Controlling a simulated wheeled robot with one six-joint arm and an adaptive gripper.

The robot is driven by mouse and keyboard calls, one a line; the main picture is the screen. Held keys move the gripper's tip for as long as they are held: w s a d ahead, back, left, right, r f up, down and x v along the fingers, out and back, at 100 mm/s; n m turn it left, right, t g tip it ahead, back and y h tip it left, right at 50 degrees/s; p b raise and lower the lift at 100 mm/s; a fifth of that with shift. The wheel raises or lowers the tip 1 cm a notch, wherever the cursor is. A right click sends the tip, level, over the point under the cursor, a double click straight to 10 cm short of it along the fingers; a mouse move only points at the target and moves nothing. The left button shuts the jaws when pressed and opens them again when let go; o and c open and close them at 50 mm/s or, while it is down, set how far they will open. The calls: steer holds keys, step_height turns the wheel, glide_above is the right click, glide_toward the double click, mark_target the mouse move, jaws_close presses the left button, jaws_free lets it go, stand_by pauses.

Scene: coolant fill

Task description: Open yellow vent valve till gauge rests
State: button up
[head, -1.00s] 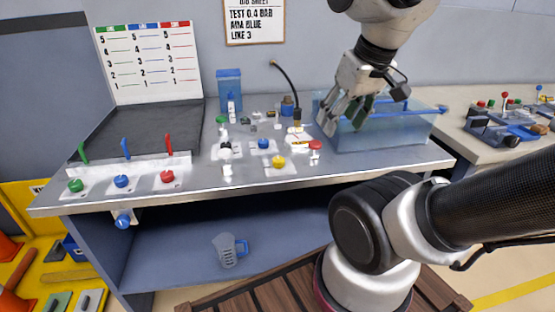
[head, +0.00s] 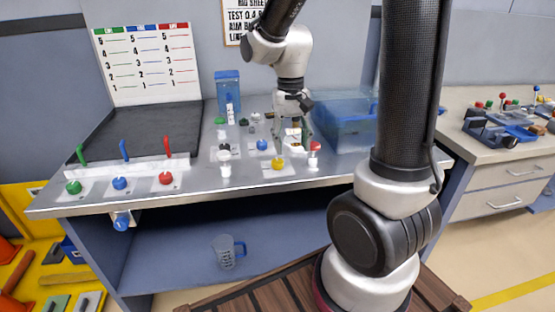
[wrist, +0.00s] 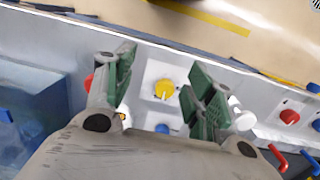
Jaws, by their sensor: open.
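The yellow vent valve (head: 277,163) is a round knob on a white plate near the front of the bench. In the wrist view the yellow knob (wrist: 164,89) lies between my fingers, below them and untouched as far as I can see. My gripper (head: 291,132) is open and points down over the bench, behind the yellow knob in the head view. Its green-padded fingers (wrist: 160,105) show wide apart in the wrist view. A gauge face cannot be made out; my gripper covers part of the area behind the knob.
A blue knob (head: 262,145) and a red-topped knob (head: 315,147) stand close to the yellow one. A blue clear tank (head: 343,125) is to the right. Green, blue and red levers (head: 124,150) stand at the left. A jug (head: 224,251) sits on the lower shelf.

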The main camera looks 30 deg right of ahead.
mark_target(278, 160)
steer(key=w+m, duration=0.1)
steer(key=w, duration=0.1)
steer(key=w+f+m, duration=0.1)
steer(key=w+m, duration=0.2)
steer(key=w, duration=0.1)
steer(key=shift+w+a+f+m+t, duration=0.1)
steer(key=shift+a+f+m+t, duration=0.2)
steer(key=shift+a+m, duration=0.1)
steer(key=shift+w+m, duration=0.15)
steer(key=shift+m, duration=0.55)
step_height(278, 160, down, 8)
steer(key=shift+r, duration=0.15)
steer(key=c, duration=1)
